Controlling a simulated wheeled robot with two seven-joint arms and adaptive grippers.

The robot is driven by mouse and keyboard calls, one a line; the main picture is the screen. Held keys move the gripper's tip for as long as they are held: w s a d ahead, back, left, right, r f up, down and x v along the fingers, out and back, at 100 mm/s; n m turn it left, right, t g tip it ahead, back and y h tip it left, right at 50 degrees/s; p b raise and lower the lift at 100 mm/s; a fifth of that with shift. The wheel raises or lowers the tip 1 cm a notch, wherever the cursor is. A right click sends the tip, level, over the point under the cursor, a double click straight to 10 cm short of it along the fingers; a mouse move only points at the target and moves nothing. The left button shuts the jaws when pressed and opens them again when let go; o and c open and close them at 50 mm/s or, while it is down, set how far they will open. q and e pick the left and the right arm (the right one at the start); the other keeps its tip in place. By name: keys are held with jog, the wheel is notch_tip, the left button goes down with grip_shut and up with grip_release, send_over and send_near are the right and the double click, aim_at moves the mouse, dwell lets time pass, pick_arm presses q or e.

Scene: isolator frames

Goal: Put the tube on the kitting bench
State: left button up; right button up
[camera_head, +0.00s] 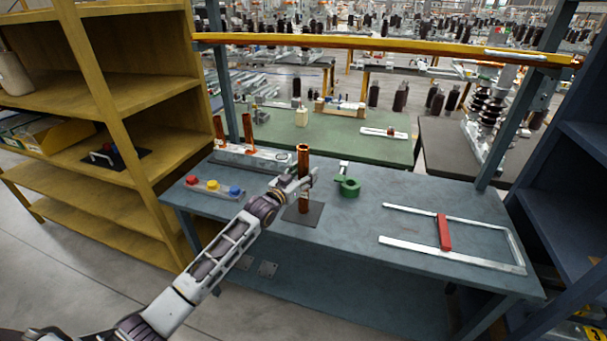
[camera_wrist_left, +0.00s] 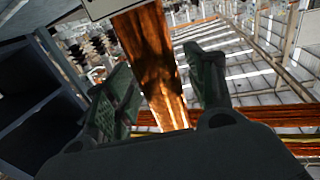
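The copper-coloured tube (camera_head: 304,164) stands upright over a dark square pad (camera_head: 290,215) on the blue-grey bench (camera_head: 345,232). My left gripper (camera_head: 303,181) reaches in from the left at the tube's mid-height. In the left wrist view the tube (camera_wrist_left: 155,65) passes between the two fingers of my left gripper (camera_wrist_left: 165,80). The fingers are spread either side of it, with a narrow gap visible at the right finger. Contact on the left finger's side is hard to tell. My right gripper is not in view.
Left of the tube is a strip with red, yellow and blue buttons (camera_head: 214,188). A green ring-shaped part (camera_head: 348,187) stands close to its right. A metal frame with a red handle (camera_head: 444,232) lies at the right. Two copper posts (camera_head: 247,131) stand behind.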

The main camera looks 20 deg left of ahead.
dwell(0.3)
pick_arm(q)
jog(key=shift+v, duration=3.45)
jog(key=b+v, duration=0.1)
jog(key=v, duration=0.4)
jog(key=shift+r, duration=0.1)
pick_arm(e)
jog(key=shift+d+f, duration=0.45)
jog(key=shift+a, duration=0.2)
pick_arm(q)
jog(key=shift+a, duration=0.1)
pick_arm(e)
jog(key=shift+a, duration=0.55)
